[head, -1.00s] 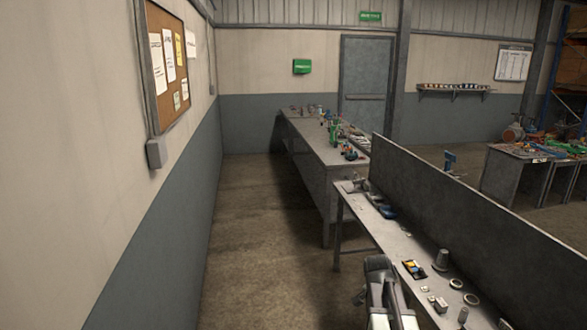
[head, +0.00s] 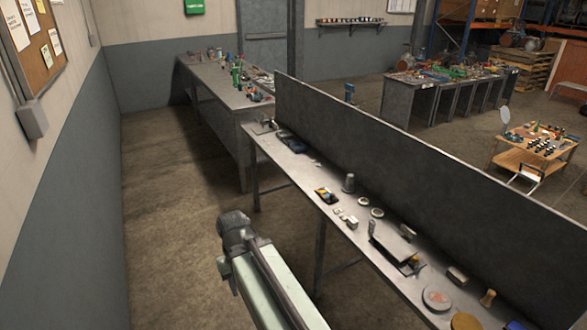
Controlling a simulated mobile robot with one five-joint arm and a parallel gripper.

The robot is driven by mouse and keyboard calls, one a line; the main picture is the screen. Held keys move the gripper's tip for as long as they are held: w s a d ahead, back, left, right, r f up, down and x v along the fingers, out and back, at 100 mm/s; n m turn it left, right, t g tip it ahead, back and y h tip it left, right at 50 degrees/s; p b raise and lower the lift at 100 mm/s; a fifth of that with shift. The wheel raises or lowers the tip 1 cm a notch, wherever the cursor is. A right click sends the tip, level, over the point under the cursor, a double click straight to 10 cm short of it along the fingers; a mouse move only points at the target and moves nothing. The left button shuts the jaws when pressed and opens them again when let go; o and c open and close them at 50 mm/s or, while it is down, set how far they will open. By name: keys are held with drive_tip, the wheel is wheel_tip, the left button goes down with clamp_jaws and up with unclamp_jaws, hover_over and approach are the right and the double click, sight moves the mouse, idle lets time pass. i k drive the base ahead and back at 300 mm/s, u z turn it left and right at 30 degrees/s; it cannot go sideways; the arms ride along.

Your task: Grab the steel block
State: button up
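Several small things lie along the near grey bench (head: 268,170), and I cannot tell for sure which is the steel block. A small grey block-like piece (head: 457,277) lies toward the right part of the bench, near the dark partition. Another small upright grey piece (head: 407,231) stands farther back, behind a flat grey plate (head: 393,246). Small pale blocks (head: 351,222) lie near the bench's front edge. My arm's dark joint and pale link show at the bottom, in front of the bench. My gripper does not show.
A dark partition (head: 400,160) runs along the bench's far side. A grey cone-shaped piece (head: 348,183), two rings, round discs (head: 437,298) and a wooden-handled piece (head: 488,298) also lie on the bench. The floor (head: 160,210) between bench and left wall is clear.

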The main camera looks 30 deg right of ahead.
sight(351, 222)
drive_tip(key=z, duration=1)
drive_tip(key=k, duration=1.05)
drive_tip(key=z, duration=0.45)
drive_tip(key=i, duration=0.45)
drive_tip(key=z, duration=0.05)
